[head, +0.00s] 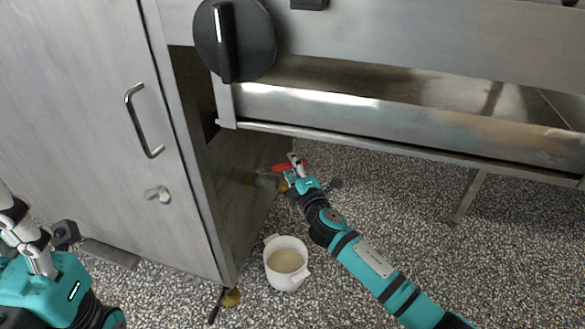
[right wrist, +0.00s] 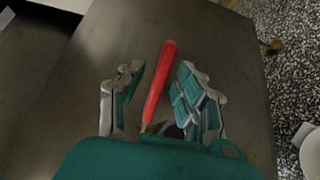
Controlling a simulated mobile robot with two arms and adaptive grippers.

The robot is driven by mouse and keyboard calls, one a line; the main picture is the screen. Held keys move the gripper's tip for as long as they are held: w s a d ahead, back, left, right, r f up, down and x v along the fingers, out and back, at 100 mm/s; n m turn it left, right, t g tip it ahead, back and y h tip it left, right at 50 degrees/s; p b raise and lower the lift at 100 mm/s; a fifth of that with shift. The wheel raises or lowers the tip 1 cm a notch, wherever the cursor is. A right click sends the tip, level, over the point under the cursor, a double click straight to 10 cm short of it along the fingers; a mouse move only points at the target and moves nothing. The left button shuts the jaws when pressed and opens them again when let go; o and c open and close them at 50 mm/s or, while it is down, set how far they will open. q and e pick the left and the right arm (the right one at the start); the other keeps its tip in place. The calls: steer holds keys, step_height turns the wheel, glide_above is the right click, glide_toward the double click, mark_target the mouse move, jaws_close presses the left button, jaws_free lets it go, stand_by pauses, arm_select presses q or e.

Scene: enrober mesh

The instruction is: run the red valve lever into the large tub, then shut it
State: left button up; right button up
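The red valve lever (head: 281,167) sticks out beside the cabinet's side wall, under the machine. In the right wrist view the lever (right wrist: 160,85) lies between the two fingers of my right gripper (right wrist: 158,88), with gaps on both sides. That gripper (head: 297,172) is open around the lever; its fingers look apart from it. The white tub (head: 272,268) with side handles stands on the floor below, with pale beige contents. My left gripper (head: 40,240) is at the lower left, partly cut off; its finger opening is unclear. The valve body is mostly hidden.
A steel cabinet (head: 90,110) with a door handle (head: 142,120) fills the left. A steel machine trough (head: 400,115) with a black knob (head: 234,38) hangs above my right arm. A machine leg (head: 466,196) stands to the right. The speckled floor (head: 400,230) is open.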

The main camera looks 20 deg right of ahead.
steer(key=shift+w, duration=0.35)
jaws_close()
stand_by(0.3)
